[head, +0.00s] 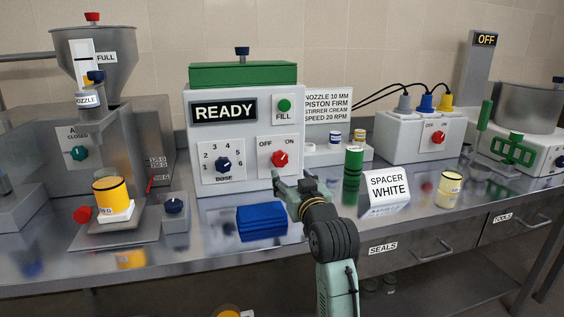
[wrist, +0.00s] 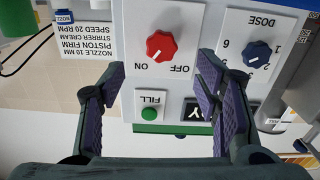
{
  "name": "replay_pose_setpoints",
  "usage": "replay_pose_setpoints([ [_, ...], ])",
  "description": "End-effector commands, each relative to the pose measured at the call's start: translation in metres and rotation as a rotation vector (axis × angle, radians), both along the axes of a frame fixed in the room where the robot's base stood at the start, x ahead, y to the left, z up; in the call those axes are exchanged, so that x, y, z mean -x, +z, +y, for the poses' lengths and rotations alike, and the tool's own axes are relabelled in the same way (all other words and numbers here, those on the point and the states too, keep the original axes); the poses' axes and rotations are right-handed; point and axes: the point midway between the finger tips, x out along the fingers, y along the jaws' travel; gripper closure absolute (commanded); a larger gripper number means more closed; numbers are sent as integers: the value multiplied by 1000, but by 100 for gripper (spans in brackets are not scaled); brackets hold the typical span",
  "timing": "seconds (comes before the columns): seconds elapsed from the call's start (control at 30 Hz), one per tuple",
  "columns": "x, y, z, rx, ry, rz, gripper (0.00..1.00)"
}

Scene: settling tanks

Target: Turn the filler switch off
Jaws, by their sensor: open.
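The filler is a white box with a green lid and a READY display (head: 224,110). Its red OFF/ON switch (head: 280,159) is on the lower right of the front, with OFF at left and ON at right. The switch seems to point toward ON. In the wrist view, which is upside down, the red switch (wrist: 161,45) shows fully between and beyond my fingertips. My gripper (head: 294,184) is open and empty, just in front of and below the switch, apart from it. Its two fingers also show in the wrist view (wrist: 162,75).
The dose knob (head: 223,164) is left of the switch and the green FILL button (head: 284,105) above it. A folded blue cloth (head: 262,222) lies below left of my gripper. A green cylinder (head: 353,175) and a SPACER WHITE block (head: 386,190) stand to the right.

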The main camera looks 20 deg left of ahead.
Motion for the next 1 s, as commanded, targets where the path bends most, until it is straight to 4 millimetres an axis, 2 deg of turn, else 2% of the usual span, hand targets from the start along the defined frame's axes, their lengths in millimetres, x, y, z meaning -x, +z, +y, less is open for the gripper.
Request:
replay_pose_setpoints([
  [0.3, -48, 3, 35, 1, 2, 0, 43],
  [0.5, -72, 2, 51, 0, 2, -2, 43],
  [0.7, -80, 1, 57, -1, 2, -4, 43],
  [0.93, -81, 1, 57, -1, 2, -4, 43],
  [1.0, -81, 1, 57, -1, 2, -4, 47],
])
